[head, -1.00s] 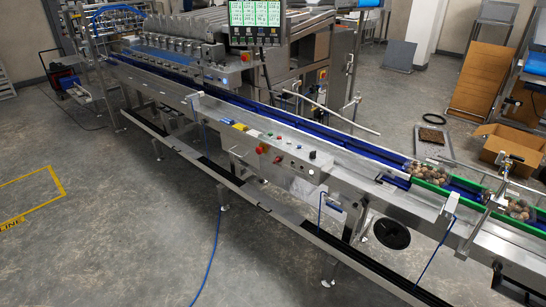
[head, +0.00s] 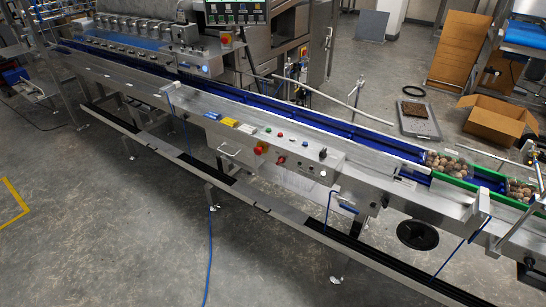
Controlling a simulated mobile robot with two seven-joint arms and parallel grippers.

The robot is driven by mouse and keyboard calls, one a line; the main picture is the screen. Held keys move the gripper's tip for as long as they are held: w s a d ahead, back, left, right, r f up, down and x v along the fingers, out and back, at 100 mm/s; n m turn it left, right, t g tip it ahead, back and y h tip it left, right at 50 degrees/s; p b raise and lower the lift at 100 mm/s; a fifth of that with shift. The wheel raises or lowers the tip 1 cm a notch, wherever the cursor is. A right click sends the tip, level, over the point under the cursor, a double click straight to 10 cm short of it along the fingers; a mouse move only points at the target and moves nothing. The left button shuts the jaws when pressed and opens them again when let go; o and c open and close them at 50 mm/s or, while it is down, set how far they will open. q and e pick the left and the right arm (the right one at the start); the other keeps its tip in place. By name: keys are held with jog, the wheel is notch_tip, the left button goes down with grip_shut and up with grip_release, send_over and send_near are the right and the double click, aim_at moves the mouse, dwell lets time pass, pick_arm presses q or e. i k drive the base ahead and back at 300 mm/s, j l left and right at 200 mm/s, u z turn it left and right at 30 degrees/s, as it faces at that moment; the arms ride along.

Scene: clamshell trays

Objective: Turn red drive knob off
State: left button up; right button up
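The conveyor's control panel (head: 300,169) faces me near the middle of the head view. A small red knob (head: 281,160) sits on its front face. It looks like the red drive knob, but its turn position is too small to read. A larger red mushroom button (head: 259,150) is just to its left. Neither of my grippers is in view, and nothing touches the knob.
Small buttons and a black knob (head: 323,154) sit on top of the panel. A steel handle (head: 229,151) juts out at its left. Clear trays of round brown items (head: 445,163) stand on the blue belt at right. A long low rail (head: 262,207) runs along the conveyor's front. Grey floor before it is open.

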aim_at(281, 159)
jog(key=i+j+z, duration=0.1)
jog(key=i+j, duration=0.35)
jog(key=j, duration=0.2)
jog(key=i+j+z, duration=0.15)
jog(key=j, duration=0.2)
jog(key=i+j+z, duration=0.1)
jog(key=i+j, duration=0.3)
jog(key=j, duration=0.35)
jog(key=i+j+z, duration=0.15)
jog(key=j, duration=0.2)
jog(key=i+j+z, duration=0.1)
jog(key=j, duration=0.3)
jog(key=i+j, duration=0.25)
jog(key=j, duration=0.2)
jog(key=z, duration=0.05)
